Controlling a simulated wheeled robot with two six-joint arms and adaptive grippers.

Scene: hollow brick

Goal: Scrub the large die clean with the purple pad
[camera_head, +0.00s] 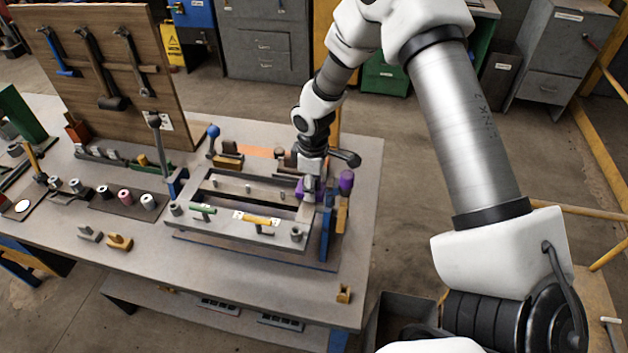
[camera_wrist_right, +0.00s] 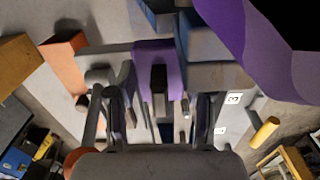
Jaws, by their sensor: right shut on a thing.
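The large die (camera_head: 185,236) is a grey rectangular frame with an open middle and short posts, lying on the workbench. My right gripper (camera_head: 309,187) reaches down at the die's right end. It is shut on the purple pad (camera_head: 300,190), which sits at or just above that end; contact with the die cannot be told. In the right wrist view, the purple pad (camera_wrist_right: 155,58) shows beyond the fingers of my right gripper (camera_wrist_right: 158,100), partly hidden by a dark part. My left gripper is not in view.
A purple-topped upright (camera_head: 346,181) stands close to the right of the gripper, and a blue-knobbed post (camera_head: 213,132) stands behind the die. A tool board (camera_head: 110,75) with hammers rises at the back left. The bench front (camera_head: 210,280) is mostly clear.

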